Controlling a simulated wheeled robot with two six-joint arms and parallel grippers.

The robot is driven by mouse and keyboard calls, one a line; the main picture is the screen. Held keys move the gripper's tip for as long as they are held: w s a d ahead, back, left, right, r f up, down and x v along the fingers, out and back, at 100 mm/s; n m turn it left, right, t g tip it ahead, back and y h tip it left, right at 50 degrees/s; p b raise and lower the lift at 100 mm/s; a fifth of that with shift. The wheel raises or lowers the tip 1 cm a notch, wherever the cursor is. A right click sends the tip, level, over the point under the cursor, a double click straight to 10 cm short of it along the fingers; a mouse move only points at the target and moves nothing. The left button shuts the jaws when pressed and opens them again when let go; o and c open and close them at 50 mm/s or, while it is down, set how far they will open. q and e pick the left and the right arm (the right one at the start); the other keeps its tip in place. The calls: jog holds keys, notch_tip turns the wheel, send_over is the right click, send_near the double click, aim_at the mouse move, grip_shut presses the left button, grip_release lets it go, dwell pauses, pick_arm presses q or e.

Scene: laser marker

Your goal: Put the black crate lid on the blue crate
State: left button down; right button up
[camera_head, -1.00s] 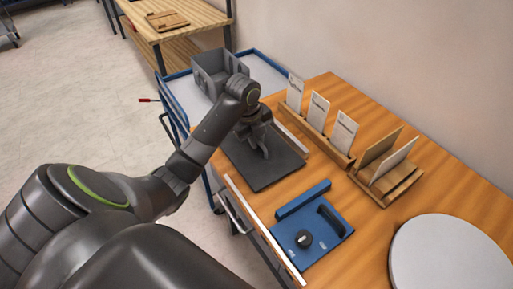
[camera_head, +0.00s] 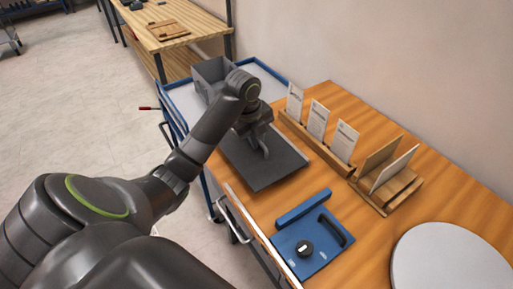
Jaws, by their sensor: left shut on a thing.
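The black crate lid (camera_head: 270,176) is a flat dark panel at the middle of the view, over the left edge of the wooden table. My left gripper (camera_head: 264,152) is shut on the lid, reaching down onto its upper face; the fingertips partly blend with the dark panel. I cannot tell how far the lid is above the table. A grey open crate (camera_head: 208,75) stands beyond my left arm on the blue-edged trolley; the arm hides part of it. I see no crate that looks clearly blue. My right gripper is not in view.
The blue-edged trolley (camera_head: 271,70) adjoins the table. A wooden card holder (camera_head: 313,140) and a wooden stand (camera_head: 386,184) lie right of the lid. A blue device (camera_head: 318,262) lies in front, with a round grey disc (camera_head: 450,262) at right.

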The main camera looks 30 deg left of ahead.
pick_arm(q)
jog(key=shift+r+p, duration=2.5)
jog(key=shift+r, duration=0.65)
jog(key=shift+d, duration=0.1)
